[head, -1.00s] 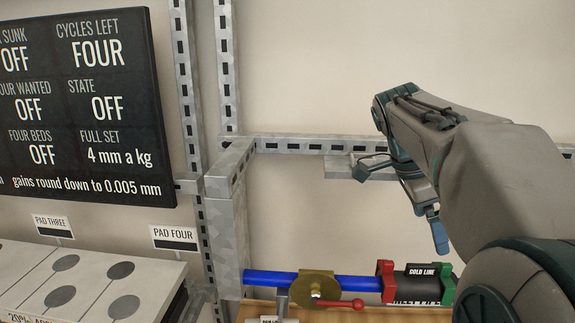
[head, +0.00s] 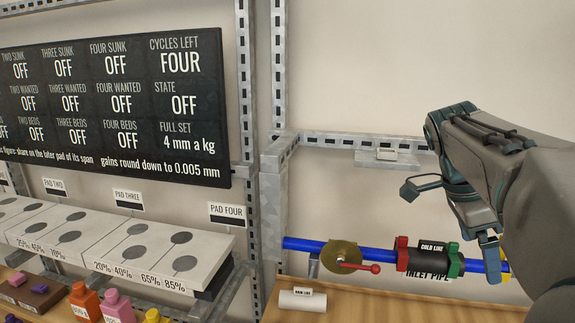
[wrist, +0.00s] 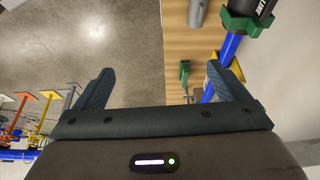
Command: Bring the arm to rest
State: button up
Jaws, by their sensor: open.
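My gripper (wrist: 155,90) is open and empty in the wrist view, its two fingers spread wide apart. In the head view my gripper (head: 488,245) hangs at the right, fingers downward, in front of the blue pipe's right end. The blue pipe (head: 305,243) runs along the wall with a black sleeve marked COLD LINE (head: 430,258) between a red and a green clamp. A brass valve with a red handle (head: 343,257) sits left of the sleeve. In the wrist view the blue pipe (wrist: 230,48) passes by the right finger, and I cannot tell whether they touch.
A wooden bench (head: 390,304) lies below the pipe, with a white cylinder (head: 303,299) on it. A white bed with grey pads (head: 120,240) stands at the left, with several coloured weights in front. A dark board (head: 115,110) hangs above. Grey floor (wrist: 90,40) shows in the wrist view.

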jog(key=s+a+f+n+t+y, duration=0.2)
jog(key=s+a+f+n, duration=0.2)
jog(key=a+f+n, duration=0.4)
jog(key=s+a+f+n+t+y, duration=0.1)
jog(key=s+a+f+n, duration=0.3)
jog(key=a+f+n, duration=0.4)
jog(key=f+n+y, duration=0.1)
jog(key=n, duration=0.3)
jog(key=shift+s+a+f+t+p, duration=0.15)
jog(key=shift+a+f+t+p, duration=0.15)
jog(key=shift+a+f+t, duration=0.1)
jog(key=shift+d+r, duration=0.1)
jog(key=shift+c, duration=0.3)
dwell(0.9)
